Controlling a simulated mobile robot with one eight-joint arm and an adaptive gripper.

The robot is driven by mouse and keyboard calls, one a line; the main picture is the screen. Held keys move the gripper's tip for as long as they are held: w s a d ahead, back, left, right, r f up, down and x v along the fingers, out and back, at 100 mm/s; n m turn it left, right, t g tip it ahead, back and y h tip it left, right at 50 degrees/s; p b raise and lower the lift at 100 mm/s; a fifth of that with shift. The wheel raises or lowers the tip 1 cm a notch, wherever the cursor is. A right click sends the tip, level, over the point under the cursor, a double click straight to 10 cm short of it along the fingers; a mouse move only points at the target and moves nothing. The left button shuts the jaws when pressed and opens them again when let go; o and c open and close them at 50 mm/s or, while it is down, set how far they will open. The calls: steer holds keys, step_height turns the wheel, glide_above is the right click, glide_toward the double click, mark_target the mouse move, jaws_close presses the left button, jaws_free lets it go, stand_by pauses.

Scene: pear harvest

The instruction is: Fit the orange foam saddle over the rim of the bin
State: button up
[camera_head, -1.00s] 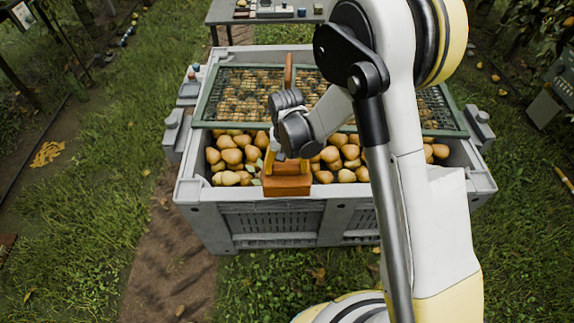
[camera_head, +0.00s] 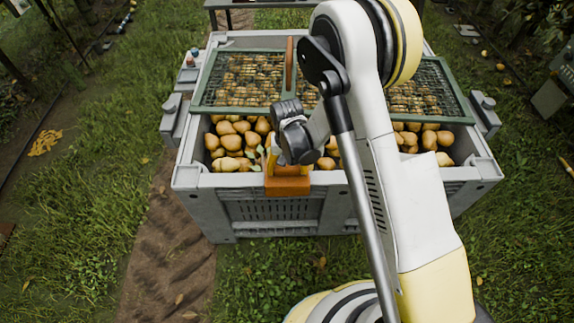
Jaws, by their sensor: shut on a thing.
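The grey bin (camera_head: 215,180) stands in the middle of the view, filled with pears. The orange foam saddle (camera_head: 287,186) is at the bin's near rim, left of the middle. Its front face hangs over the outside of the near wall, and its top is level with the rim. Whether it is seated fully down on the rim cannot be told. My gripper (camera_head: 277,160) is just above and behind the saddle, shut on it. The gripper's fingers are partly hidden by its own body and the saddle.
A green-framed mesh screen (camera_head: 237,107) lies across the back of the bin, with a brown upright piece (camera_head: 289,62) at its middle. Grey brackets stick out at the bin's sides. Grass and a dirt track (camera_head: 165,255) lie in front and to the left.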

steer(key=shift+f, duration=0.3)
steer(key=shift+f, duration=0.3)
stand_by(0.6)
steer(key=o, duration=1.2)
steer(key=shift+c, duration=0.2)
step_height(320, 180, up, 12)
steer(key=s+d+r+t, duration=0.2)
steer(key=s+d+r, duration=0.15)
steer(key=r, duration=0.45)
steer(key=s+d+r+t, duration=0.1)
steer(key=s+d+r, duration=0.1)
steer(key=d+r, duration=0.45)
steer(key=s+d+r+t, duration=0.2)
steer(key=s+r, duration=0.1)
steer(key=s, duration=0.3)
steer(key=s+d+r+t, duration=0.2)
steer(key=s+d+r, duration=0.1)
steer(key=s, duration=0.3)
steer(key=shift+d+r, duration=0.25)
steer(key=shift+r, duration=0.55)
